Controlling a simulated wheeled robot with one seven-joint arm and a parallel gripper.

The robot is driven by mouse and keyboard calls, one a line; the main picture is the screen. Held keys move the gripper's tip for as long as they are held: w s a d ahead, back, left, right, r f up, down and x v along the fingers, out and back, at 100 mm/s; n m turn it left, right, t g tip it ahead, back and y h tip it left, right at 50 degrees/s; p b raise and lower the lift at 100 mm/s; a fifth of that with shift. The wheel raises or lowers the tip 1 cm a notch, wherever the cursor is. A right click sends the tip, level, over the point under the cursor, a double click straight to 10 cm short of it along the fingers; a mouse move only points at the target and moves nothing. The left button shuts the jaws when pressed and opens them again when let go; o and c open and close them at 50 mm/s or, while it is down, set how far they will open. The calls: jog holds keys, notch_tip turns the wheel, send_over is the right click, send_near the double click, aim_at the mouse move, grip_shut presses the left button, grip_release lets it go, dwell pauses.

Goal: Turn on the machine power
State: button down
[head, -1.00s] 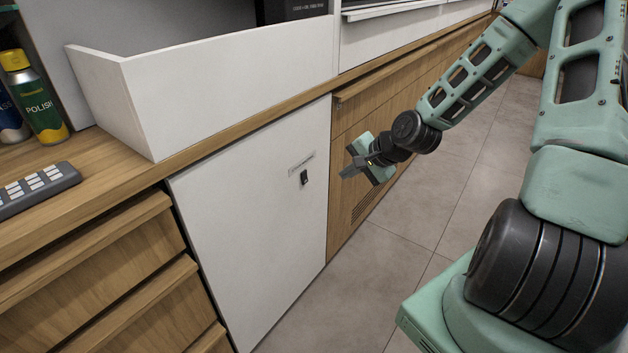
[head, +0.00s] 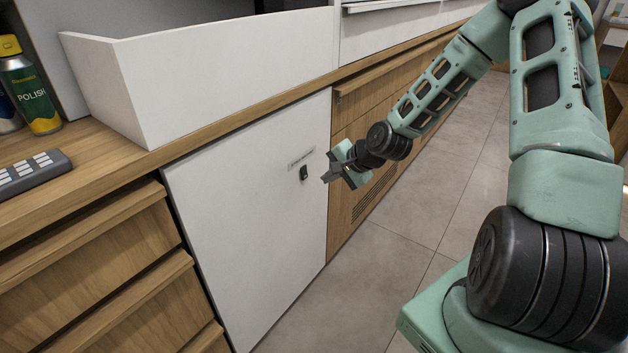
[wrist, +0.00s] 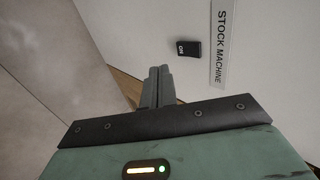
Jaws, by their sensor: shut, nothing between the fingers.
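The machine is a white cabinet front (head: 245,215) under the counter. It carries a small black power switch (head: 304,173) below a label strip (head: 301,158). In the wrist view the switch (wrist: 188,48) shows white lettering and sits beside the label (wrist: 222,45), which reads "STOCK MACHINE". My gripper (head: 325,180) is shut and empty, just right of the switch in the head view. In the wrist view its closed fingertips (wrist: 160,72) point toward the white panel, to the lower left of the switch, and appear apart from it.
Wooden drawers (head: 95,255) stand left of the white panel and a wooden cabinet (head: 350,115) stands right of it. A white open-topped bin (head: 215,75) sits on the counter above. A polish can (head: 32,95) and a grey keypad (head: 35,172) are at left. The floor (head: 400,225) is clear.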

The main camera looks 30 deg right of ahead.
aim_at(306, 178)
jog(key=w, duration=0.1)
jog(key=w+a+f, duration=0.1)
jog(key=w, duration=0.1)
jog(key=w+b, duration=0.1)
jog(key=w, duration=0.1)
jog(key=shift+a+f, duration=0.4)
jog(key=shift+w+a+p, duration=0.1)
jog(key=shift+w+p, duration=0.05)
jog(key=shift+p, duration=0.35)
jog(key=shift+f, duration=0.1)
